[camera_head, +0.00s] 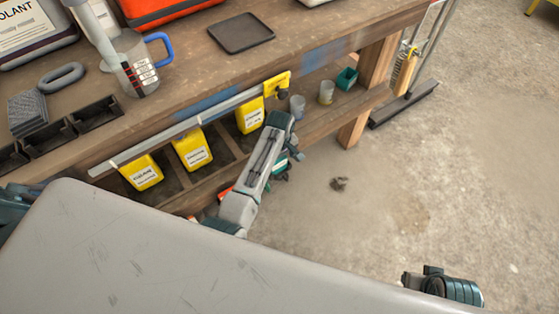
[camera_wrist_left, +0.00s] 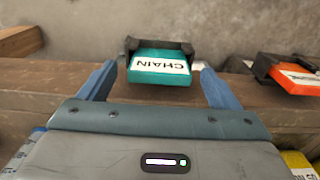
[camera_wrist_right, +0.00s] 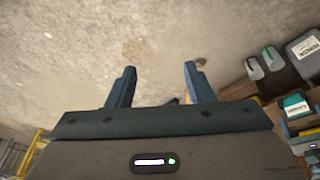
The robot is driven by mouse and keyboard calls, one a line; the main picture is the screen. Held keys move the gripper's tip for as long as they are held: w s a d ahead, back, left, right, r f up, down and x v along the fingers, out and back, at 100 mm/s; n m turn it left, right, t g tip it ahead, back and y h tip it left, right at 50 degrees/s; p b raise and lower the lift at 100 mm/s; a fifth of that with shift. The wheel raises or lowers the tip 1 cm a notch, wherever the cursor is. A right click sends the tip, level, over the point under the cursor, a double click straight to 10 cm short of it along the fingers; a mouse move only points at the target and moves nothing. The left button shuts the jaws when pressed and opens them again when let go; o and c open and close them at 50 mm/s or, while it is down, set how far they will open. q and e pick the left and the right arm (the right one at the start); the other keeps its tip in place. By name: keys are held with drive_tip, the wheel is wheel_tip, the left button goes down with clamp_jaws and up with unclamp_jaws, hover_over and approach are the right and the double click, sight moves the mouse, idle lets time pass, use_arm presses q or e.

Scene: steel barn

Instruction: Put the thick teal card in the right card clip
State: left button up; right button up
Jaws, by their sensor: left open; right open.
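A thick teal card (camera_wrist_left: 160,66) with a white label reading CHAIN sits in a dark card clip (camera_wrist_left: 131,46) at the shelf edge in the left wrist view. My left gripper (camera_wrist_left: 158,71) is open, one finger at each side of the card's near end, with gaps visible. An orange card (camera_wrist_left: 293,77) sits in another dark clip (camera_wrist_left: 264,65) to the right. My right gripper (camera_wrist_right: 160,68) is open and empty over bare floor. In the head view my left arm hides most of the clips.
The workbench (camera_head: 330,22) carries a measuring jug (camera_head: 139,60) and a dark tray (camera_head: 241,32). Yellow bottles (camera_head: 192,147) stand below the bench top, behind a metal rail (camera_head: 180,127). Small cups (camera_head: 326,92) stand on the lower shelf. The concrete floor (camera_head: 460,150) at right is largely clear.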

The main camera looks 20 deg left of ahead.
sight(280, 162)
use_arm(q)
wheel_tip(280, 162, up, 6)
drive_tip(key=shift+r+p, duration=0.1)
drive_tip(key=shift+p, duration=0.3)
drive_tip(key=shift+s+a+f, duration=0.2)
drive_tip(key=shift+s+f, duration=0.05)
drive_tip(key=shift+s, duration=0.05)
drive_tip(key=s+a+m+t, duration=0.1)
drive_tip(key=s+a+m, duration=0.2)
drive_tip(key=s, duration=0.6)
drive_tip(key=s+a+r+m+t, duration=0.1)
drive_tip(key=s+a+m, duration=0.3)
drive_tip(key=s, duration=0.5)
drive_tip(key=s+a+m+t, duration=0.1)
drive_tip(key=s+a+m, duration=0.3)
drive_tip(key=s, duration=0.6)
drive_tip(key=shift+r+y, duration=0.4)
use_arm(e)
drive_tip(key=x, duration=0.4)
drive_tip(key=shift+s+f, duration=0.1)
drive_tip(key=shift+s, duration=0.3)
